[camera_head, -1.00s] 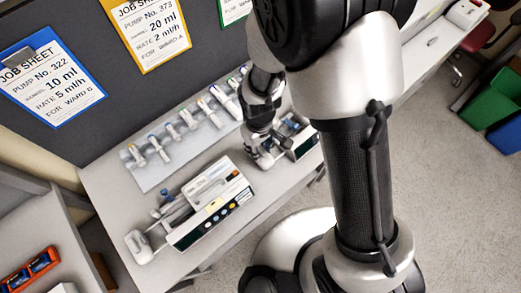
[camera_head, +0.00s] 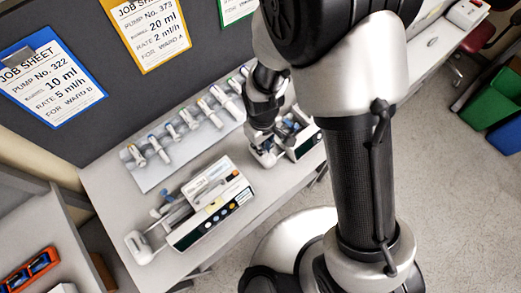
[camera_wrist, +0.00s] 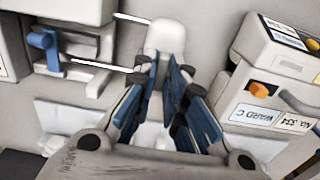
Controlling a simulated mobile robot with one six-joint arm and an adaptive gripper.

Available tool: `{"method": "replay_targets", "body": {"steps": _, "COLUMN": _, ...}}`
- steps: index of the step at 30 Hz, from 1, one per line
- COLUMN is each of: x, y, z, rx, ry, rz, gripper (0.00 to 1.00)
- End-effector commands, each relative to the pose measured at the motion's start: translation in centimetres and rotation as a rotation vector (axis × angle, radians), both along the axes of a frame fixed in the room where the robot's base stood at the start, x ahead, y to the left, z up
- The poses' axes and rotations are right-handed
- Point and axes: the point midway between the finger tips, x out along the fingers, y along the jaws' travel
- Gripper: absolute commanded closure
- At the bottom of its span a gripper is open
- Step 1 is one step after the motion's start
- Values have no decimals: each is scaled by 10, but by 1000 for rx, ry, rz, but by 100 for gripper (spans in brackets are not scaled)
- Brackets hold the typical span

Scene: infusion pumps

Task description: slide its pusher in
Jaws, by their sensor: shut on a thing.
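The white pusher (camera_wrist: 165,38) of a pump sits between the blue-padded fingers of my gripper (camera_wrist: 165,98), which is shut on it. Two thin rods run left from the pusher to the grey-white pump (camera_wrist: 18,50), which has a blue clamp lever (camera_wrist: 42,40). A gap shows between pusher and pump body. In the head view, my gripper (camera_head: 266,152) is at the left end of this pump (camera_head: 307,142), and my arm hides part of it.
A second pump (camera_head: 215,205) stands to the left, its own pusher (camera_head: 140,246) drawn out. In the wrist view its label reads "WARD C" (camera_wrist: 253,115), close to my fingers. Several syringes lie on a tray (camera_head: 150,182) behind. Job sheets (camera_head: 50,85) hang on the dark wall.

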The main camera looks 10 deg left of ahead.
Motion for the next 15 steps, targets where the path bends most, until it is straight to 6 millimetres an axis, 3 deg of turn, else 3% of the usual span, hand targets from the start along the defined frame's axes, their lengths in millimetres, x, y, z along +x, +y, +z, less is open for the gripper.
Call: {"method": "replay_targets", "body": {"steps": 15, "x": 20, "y": -18, "z": 0, "rx": 0, "ry": 0, "rz": -2, "gripper": 96}}
